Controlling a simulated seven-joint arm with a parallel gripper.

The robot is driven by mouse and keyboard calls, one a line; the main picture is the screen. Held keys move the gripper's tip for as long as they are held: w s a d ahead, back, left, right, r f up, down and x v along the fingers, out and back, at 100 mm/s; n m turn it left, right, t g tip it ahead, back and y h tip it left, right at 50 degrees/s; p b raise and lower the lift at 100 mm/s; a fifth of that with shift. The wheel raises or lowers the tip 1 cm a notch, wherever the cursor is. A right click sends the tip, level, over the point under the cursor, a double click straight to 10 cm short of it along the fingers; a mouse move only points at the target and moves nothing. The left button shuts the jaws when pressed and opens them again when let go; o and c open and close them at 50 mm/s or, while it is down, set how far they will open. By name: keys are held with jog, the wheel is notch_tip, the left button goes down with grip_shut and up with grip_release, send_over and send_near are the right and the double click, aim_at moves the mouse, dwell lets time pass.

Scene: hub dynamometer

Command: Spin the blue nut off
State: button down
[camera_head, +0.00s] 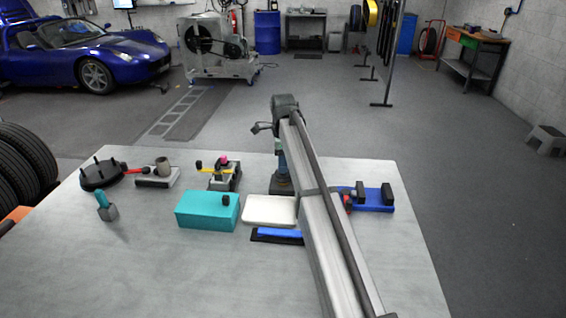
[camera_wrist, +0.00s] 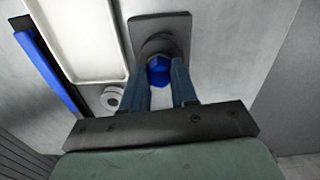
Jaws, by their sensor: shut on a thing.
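The blue nut (camera_wrist: 158,73) sits at the top of a dark grey hub post standing on a flat dark base plate (camera_wrist: 172,22). My gripper (camera_wrist: 158,66) is above it, its two blue-grey fingers shut on the blue nut from both sides. In the head view my arm reaches across the table, and my gripper (camera_head: 282,165) points down over the dark base plate (camera_head: 281,187); the nut itself is hidden there.
A white tray (camera_head: 270,209) lies next to the base, with a blue bar (camera_head: 278,233) in front. A teal box (camera_head: 206,210) stands left, a blue fixture (camera_head: 374,207) right. A grey ring (camera_wrist: 112,97) lies near the post. The table's front left is mostly clear.

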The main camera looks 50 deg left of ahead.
jog(key=shift+r, duration=0.15)
jog(key=shift+r, duration=2.9)
